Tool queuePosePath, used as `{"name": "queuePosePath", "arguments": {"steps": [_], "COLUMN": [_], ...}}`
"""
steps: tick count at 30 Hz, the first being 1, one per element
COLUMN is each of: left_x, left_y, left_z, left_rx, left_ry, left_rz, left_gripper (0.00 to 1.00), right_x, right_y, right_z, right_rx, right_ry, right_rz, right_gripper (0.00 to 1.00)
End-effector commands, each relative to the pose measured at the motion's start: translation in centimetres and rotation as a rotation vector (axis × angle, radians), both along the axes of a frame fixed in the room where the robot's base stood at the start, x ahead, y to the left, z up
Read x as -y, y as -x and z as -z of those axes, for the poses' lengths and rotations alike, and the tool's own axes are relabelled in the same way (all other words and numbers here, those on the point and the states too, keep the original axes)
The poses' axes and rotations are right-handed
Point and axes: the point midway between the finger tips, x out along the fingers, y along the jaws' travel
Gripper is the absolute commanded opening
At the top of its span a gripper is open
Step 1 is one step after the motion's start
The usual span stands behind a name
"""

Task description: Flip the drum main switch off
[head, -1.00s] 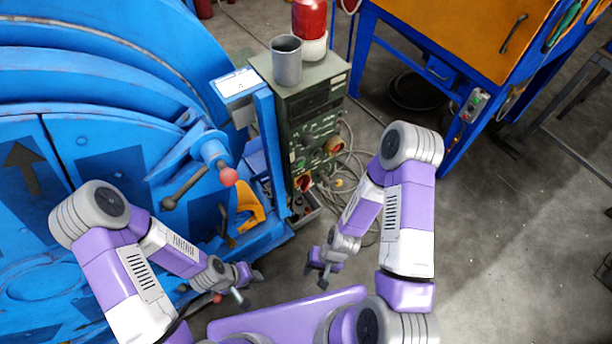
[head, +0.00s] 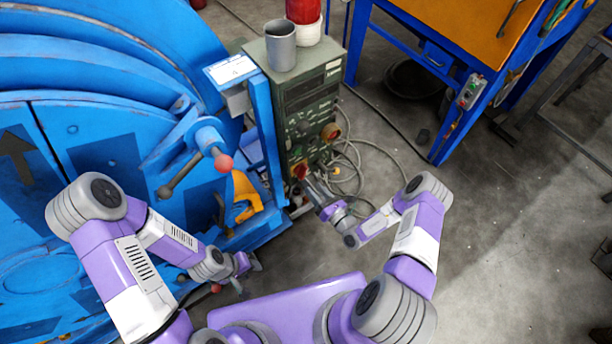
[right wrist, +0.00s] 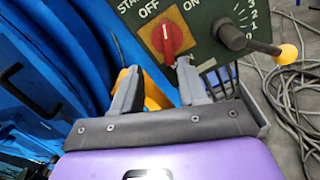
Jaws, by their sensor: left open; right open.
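The red rotary switch (right wrist: 168,38) sits on the green control panel (right wrist: 215,20), below OFF and ON labels; I cannot tell which label it points at. In the head view, a red switch (head: 300,170) shows low on the green cabinet (head: 300,105), close to my right gripper. My right gripper (head: 315,190) is open and empty, reaching toward the cabinet front. In the right wrist view its fingers (right wrist: 157,78) stand apart just below the red switch, the right finger's tip close to it; contact is unclear. My left gripper (head: 246,270) is open and empty beside the blue drum machine.
A lever with a yellow ball (right wrist: 289,53) sticks out right of the switch. Another red and yellow switch (head: 330,132) is higher on the cabinet. A grey cup (head: 280,45) stands on top. Cables (head: 348,170) lie on the floor right of the cabinet.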

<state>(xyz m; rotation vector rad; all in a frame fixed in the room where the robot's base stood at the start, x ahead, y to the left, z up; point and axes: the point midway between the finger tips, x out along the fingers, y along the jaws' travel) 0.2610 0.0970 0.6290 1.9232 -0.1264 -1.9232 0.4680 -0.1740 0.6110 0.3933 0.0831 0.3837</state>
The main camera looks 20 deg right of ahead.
Motion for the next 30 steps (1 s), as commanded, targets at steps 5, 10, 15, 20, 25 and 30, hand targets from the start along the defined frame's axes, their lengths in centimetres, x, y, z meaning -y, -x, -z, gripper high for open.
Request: {"name": "queuePosePath", "arguments": {"steps": [5, 10, 15, 20, 25, 30], "left_x": [0.0, 0.0, 0.0, 0.0, 0.0, 0.0], "left_y": [0.0, 0.0, 0.0, 0.0, 0.0, 0.0], "left_z": [0.4, 1.2, 1.8, 2.0, 2.0, 2.0], "left_rx": [0.0, 0.0, 0.0, 0.0, 0.0, 0.0], "left_ry": [0.0, 0.0, 0.0, 0.0, 0.0, 0.0], "left_rz": [0.0, 0.0, 0.0, 0.0, 0.0, 0.0], "left_gripper": [0.43, 0.43, 0.43, 0.43, 0.43, 0.43], "right_x": [0.5, -0.5, -1.3, -1.7, -1.7, -1.7], "right_y": [-1.6, -4.2, -6.3, -7.3, -7.4, -7.4], "right_z": [0.2, 0.3, 0.3, 0.1, 0.1, 0.1], "right_rx": [0.007, 0.008, 0.006, 0.006, 0.004, 0.004], "right_ry": [-0.006, -0.004, -0.003, -0.005, -0.006, -0.006], "right_rz": [0.045, 0.043, 0.042, 0.042, 0.043, 0.042], "right_gripper": [0.43, 0.43, 0.43, 0.43, 0.43, 0.3]}}
